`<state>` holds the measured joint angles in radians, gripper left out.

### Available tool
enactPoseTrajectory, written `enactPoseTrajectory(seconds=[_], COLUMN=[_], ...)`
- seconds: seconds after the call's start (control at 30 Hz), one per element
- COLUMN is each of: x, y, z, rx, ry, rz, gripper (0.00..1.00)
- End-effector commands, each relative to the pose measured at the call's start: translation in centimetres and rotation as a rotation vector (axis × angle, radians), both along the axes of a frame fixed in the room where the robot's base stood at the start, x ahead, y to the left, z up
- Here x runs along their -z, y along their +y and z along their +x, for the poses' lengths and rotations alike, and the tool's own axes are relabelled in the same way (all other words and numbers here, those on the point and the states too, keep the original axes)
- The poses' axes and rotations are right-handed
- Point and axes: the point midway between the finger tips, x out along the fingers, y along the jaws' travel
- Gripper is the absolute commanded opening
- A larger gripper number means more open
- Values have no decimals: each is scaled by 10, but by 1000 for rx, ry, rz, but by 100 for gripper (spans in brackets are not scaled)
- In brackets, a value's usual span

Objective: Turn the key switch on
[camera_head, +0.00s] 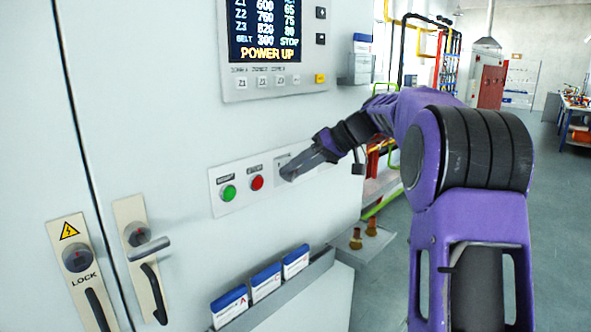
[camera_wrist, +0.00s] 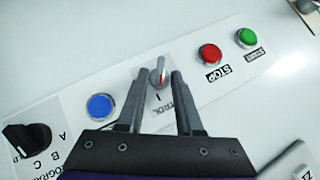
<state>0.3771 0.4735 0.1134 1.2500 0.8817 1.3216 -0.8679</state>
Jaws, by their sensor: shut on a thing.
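The key switch (camera_wrist: 158,74) is a small silver knob with a red mark, on a white control strip (camera_wrist: 75,120) labelled partly "...TROL". In the wrist view it sits between the fingertips of my gripper (camera_wrist: 158,76), which is shut on it. In the head view my gripper (camera_head: 290,174) reaches the panel just right of the red button and hides the key switch. The red STOP button (camera_wrist: 209,54) and green START button (camera_wrist: 247,38) are to its right in the wrist view. A blue button (camera_wrist: 100,106) is to its left.
A black selector knob (camera_wrist: 27,139) marked A, B, C is at the wrist view's lower left. Above the strip is a display (camera_head: 264,28) reading "POWER UP". Below is a ledge holding blue-and-white boxes (camera_head: 266,282). Door handles (camera_head: 150,250) stand out at left.

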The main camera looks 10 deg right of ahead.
Motion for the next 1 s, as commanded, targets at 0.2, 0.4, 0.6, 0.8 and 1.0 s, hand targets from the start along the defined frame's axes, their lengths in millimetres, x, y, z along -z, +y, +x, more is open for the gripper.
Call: enactPoseTrajectory(seconds=[0.2,0.4,0.6,0.8,1.0], x=[-1,-2,-18,-47,-76], y=[1,-1,-20,-55,-89], z=[0,0,-9,-26,-44], rx=[0,1,3,6,3], ry=[-2,-2,-5,-5,-5], rz=[1,-1,-2,-1,-2], gripper=[42,42,42,42,42])
